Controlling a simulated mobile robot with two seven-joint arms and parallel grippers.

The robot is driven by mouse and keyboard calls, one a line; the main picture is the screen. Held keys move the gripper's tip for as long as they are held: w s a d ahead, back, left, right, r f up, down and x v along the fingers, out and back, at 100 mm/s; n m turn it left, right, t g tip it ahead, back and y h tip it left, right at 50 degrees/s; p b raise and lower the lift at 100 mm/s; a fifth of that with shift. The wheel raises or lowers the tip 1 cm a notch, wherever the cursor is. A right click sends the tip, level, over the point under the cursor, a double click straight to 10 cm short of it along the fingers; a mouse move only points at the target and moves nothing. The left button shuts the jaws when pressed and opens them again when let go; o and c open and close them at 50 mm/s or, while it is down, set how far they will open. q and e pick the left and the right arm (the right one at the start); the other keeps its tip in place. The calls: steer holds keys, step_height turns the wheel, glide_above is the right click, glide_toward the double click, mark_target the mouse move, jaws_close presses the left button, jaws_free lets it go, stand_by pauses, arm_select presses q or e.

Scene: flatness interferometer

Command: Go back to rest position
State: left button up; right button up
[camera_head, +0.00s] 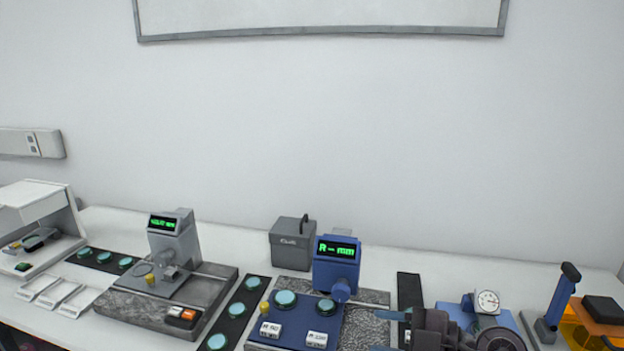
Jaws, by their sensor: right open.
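My right gripper (378,331) is at the bottom edge of the head view, right of centre. Its two bluish fingers point left and stand apart, with nothing visible between them. It is over or in front of the right part of the blue instrument's granite base (372,299); the height above it is unclear. The blue instrument (336,265) has a green display reading "R-- mm". Its blue plate (318,315) carries two teal discs and two white labelled blocks. My left gripper is not in view.
A grey instrument (174,240) stands on a granite base (205,281) at left. Dark strips (238,318) hold teal discs. A grey box (291,244) stands behind. A dial gauge (487,301) on a blue base and a blue-handled tool (560,295) are at right.

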steer(key=d+r+m+t+h, duration=0.4)
steer(key=d+r+m+t, duration=0.15)
steer(key=m+t, duration=0.65)
steer(key=s+d+f+m+h, duration=0.3)
steer(key=d+f+m+h, duration=0.3)
steer(key=d+m+h, duration=0.55)
steer(key=s+a+f+g, duration=0.1)
steer(key=s+f+g, duration=1.4)
steer(key=s, duration=0.5)
steer(key=w+f+n+t, duration=0.1)
steer(key=w+f+t, duration=0.6)
steer(key=f, duration=0.4)
steer(key=shift+a+f+n+t, duration=0.25)
steer(key=shift+n+t, duration=0.1)
steer(key=shift+t, duration=0.25)
